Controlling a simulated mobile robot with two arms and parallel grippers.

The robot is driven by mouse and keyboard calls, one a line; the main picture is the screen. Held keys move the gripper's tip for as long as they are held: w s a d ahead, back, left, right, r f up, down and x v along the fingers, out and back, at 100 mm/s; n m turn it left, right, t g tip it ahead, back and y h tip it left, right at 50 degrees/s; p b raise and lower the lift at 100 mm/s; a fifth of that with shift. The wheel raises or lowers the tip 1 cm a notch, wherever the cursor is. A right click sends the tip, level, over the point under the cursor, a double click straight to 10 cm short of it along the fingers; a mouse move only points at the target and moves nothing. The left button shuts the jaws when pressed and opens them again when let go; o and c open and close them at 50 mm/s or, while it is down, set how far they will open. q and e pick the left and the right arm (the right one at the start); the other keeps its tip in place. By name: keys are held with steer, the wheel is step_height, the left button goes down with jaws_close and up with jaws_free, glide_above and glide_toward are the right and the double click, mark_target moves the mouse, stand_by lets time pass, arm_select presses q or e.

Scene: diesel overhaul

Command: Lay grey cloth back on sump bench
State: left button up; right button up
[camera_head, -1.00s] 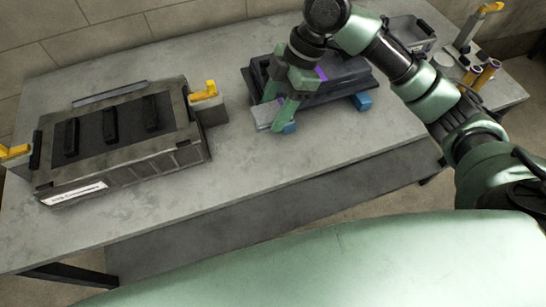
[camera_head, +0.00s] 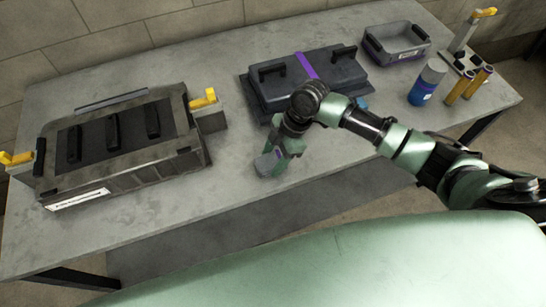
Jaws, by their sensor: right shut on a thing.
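The grey cloth (camera_head: 266,165) is a small folded grey piece near the front edge of the bench (camera_head: 225,170), in the middle of the head view. My right gripper (camera_head: 277,162) points down and is shut on the cloth. The gripper's fingers and wrist hide part of the cloth. I cannot tell whether the cloth touches the bench top or is held just above it. My left gripper is not in view.
A large dark case with yellow clamps (camera_head: 118,152) stands at left. A dark lidded box with a purple band (camera_head: 307,66) lies behind my gripper. At right are a grey tray (camera_head: 398,45), a blue-grey can (camera_head: 426,84) and yellow-brown tubes (camera_head: 470,85). Bench between case and gripper is clear.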

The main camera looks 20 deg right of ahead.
steer(key=shift+f, duration=0.25)
steer(key=shift+f, duration=0.15)
steer(key=o, duration=1.2)
steer(key=b+v, duration=0.1)
steer(key=v, duration=1.1)
steer(key=shift+b, duration=0.35)
